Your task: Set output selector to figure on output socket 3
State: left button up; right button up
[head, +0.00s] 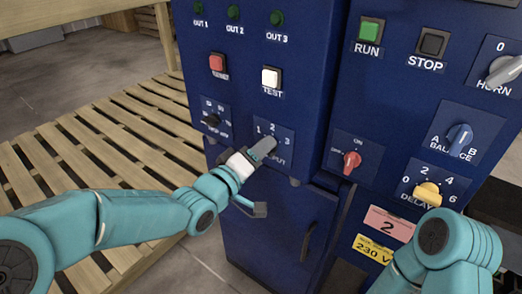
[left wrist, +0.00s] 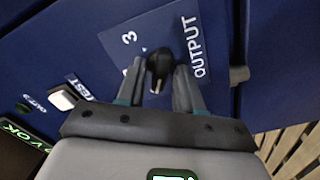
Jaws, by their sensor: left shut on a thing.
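The output selector (left wrist: 159,65) is a small dark knob on a blue plate marked 1, 2, 3 and OUTPUT (head: 288,137), on the blue cabinet front. My left gripper (head: 264,149) reaches it from the lower left and covers most of the knob in the head view. In the left wrist view my left gripper (left wrist: 159,76) has one finger on each side of the knob and is shut on it. The figure 3 shows beside the knob there. I cannot tell which figure the knob points to. My right gripper is out of view; only its arm shows at the lower right.
A dark selector (head: 211,119) sits just left of the output plate. The white TEST button (head: 271,77) and red button (head: 217,62) are above. A red switch (head: 352,160) and yellow DELAY knob (head: 428,194) are to the right. A slatted wooden platform (head: 110,140) lies left.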

pick_arm(q)
jog(key=shift+f+m+b, duration=0.1)
jog(key=shift+m+b, duration=0.5)
jog(key=shift+b, duration=0.25)
jog(key=shift+s+d+m+b, duration=0.1)
jog(key=shift+m+b, duration=3.85)
jog(key=shift+m, duration=1.75)
jog(key=shift+s+d+m+b, duration=0.1)
jog(key=shift+m+b, duration=3.8)
jog(key=shift+m, duration=1.8)
jog(key=o, duration=0.7)
